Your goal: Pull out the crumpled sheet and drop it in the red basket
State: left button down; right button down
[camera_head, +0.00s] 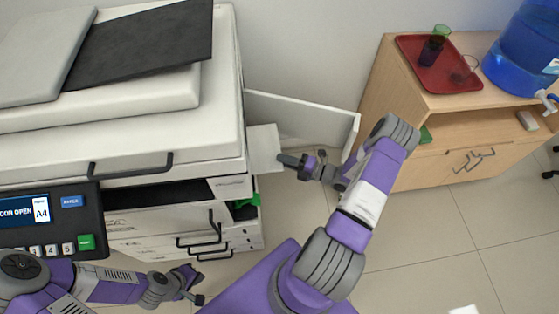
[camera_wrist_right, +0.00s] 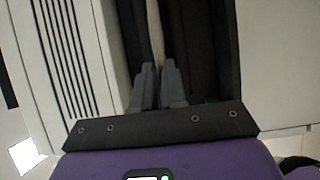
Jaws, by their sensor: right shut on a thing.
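A pale sheet (camera_head: 265,148) sticks out of the right side of the white copier (camera_head: 225,120), beside its open side door (camera_head: 310,120). My right gripper (camera_head: 283,160) is at the sheet's outer edge, shut on it. In the right wrist view the closed fingertips (camera_wrist_right: 157,85) meet a thin pale strip, the sheet seen nearly edge-on, between dark parts of the copier. How crumpled the sheet is cannot be told. My left gripper (camera_head: 193,285) is low in front of the copier, away from the sheet; its finger gap is unclear. No red basket is in view.
The copier's control panel (camera_head: 50,220) reads door open. Floor at the lower right is mostly clear.

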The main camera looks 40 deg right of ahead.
dwell(0.3)
jog(key=s+a+r+p, duration=0.3)
jog(key=s+a+p, duration=0.3)
jog(key=s, duration=0.7)
jog(key=shift+s+a+p, duration=0.3)
jog(key=shift+s+a, duration=0.1)
jog(key=shift+a, duration=0.75)
